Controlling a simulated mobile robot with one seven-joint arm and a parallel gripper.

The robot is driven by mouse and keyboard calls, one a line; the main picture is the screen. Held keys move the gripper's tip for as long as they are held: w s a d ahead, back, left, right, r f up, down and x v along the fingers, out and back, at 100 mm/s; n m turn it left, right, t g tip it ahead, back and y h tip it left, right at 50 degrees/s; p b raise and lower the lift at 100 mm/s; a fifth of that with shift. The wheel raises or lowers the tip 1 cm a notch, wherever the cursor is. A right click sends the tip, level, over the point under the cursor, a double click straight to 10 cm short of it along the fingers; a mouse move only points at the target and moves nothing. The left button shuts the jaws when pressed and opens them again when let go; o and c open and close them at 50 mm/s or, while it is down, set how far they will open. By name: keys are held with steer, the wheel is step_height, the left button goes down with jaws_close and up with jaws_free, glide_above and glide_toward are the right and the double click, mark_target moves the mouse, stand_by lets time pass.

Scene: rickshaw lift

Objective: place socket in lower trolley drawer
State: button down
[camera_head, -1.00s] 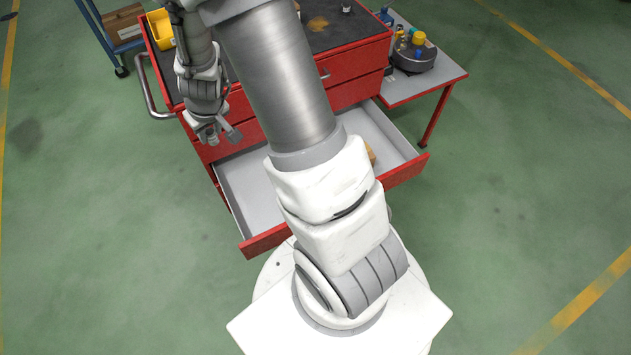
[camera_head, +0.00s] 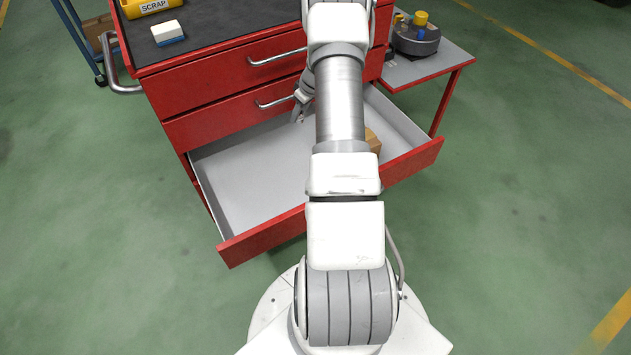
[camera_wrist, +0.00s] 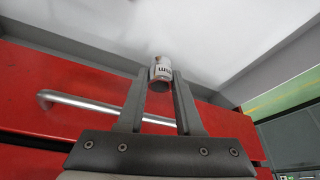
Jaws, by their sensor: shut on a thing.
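The socket (camera_wrist: 160,72) is a small silver cylinder with dark lettering, held between the fingertips in the wrist view. My gripper (camera_wrist: 160,82) is shut on it. In the head view my gripper (camera_head: 299,113) points down near the back of the open lower drawer, partly hidden by my arm. The socket is too small to make out there. The lower trolley drawer (camera_head: 245,190) is pulled out, with a grey interior and a red front. Its pale floor (camera_wrist: 190,35) lies beyond the socket in the wrist view, apart from it as far as I can tell.
A brown block (camera_head: 372,141) lies in the drawer's right part, partly behind my arm. The drawer's left part is bare. Two shut red drawers with bar handles (camera_head: 278,58) are above. A yellow scrap bin (camera_head: 150,8) and a white-and-blue block (camera_head: 167,32) sit on top.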

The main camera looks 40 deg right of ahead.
steer(key=s+d+f+b, duration=0.3)
steer(key=d+f, duration=0.3)
steer(key=d, duration=0.1)
steer(key=b, duration=0.2)
glide_above(288, 163)
steer(key=s, duration=0.1)
steer(key=f, duration=0.7)
steer(key=shift+s+d+f, duration=0.2)
steer(key=shift+f, duration=0.05)
steer(key=shift+f+b, duration=0.85)
steer(key=shift+f, duration=1.05)
steer(key=shift+f, duration=0.15)
steer(key=c, duration=0.6)
jaws_free()
steer(key=shift+o, duration=0.2)
